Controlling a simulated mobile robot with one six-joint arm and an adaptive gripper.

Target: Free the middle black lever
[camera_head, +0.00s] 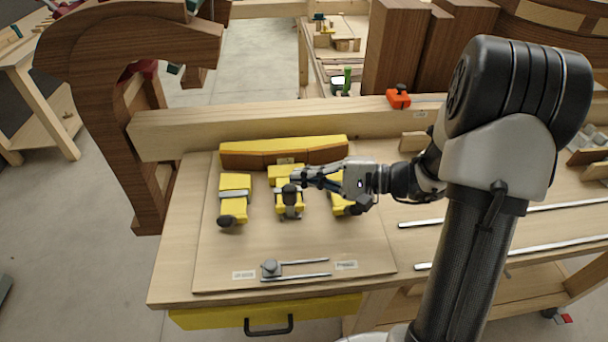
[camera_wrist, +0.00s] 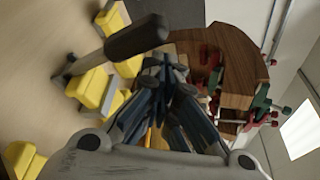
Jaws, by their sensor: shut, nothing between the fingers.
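Three yellow clamp blocks with dark levers sit in a row on a wooden board (camera_head: 215,270). The middle clamp (camera_head: 287,209) has its black lever (camera_head: 290,190) at the left end of my gripper. My gripper (camera_head: 297,177) reaches in from the right, shut and empty, its tips over or beside the middle clamp; contact is unclear. In the wrist view, a black lever handle (camera_wrist: 138,38) stands close in front of the shut fingertips (camera_wrist: 160,65), with a metal stem running down to a yellow block. The left clamp (camera_head: 234,190) is clear; the right clamp (camera_head: 338,205) is partly hidden by my gripper.
A curved piece with a yellow top (camera_head: 285,150) lies behind the clamps. A grey knob with two metal rods (camera_head: 271,267) lies at the board's front. A long wooden beam (camera_head: 280,118) runs behind. My arm covers the right side.

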